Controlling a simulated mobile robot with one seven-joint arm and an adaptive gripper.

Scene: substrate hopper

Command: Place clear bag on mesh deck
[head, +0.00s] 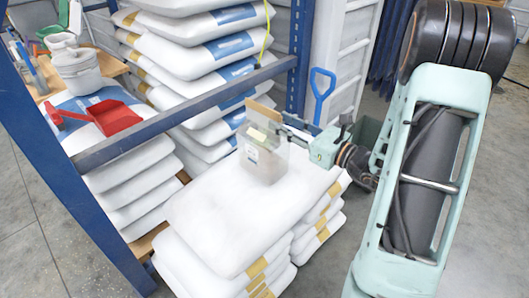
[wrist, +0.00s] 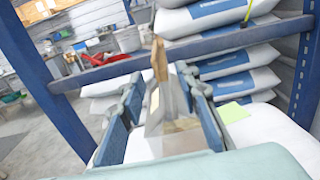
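The clear bag (head: 262,160) is see-through with tan contents and a small white label. It is upright over the top white sack of the front stack; I cannot tell whether its base touches the sack. My gripper (head: 287,132) reaches in from the right at the bag's upper part. I cannot make out a mesh deck surface in either view.
A blue rack post (head: 62,160) and a grey-blue beam (head: 180,115) stand left of and behind the front sack stack (head: 225,230). More sacks (head: 205,45) are piled behind the beam. A red scoop (head: 110,117) lies at left. A blue-handled tool (head: 321,90) stands behind.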

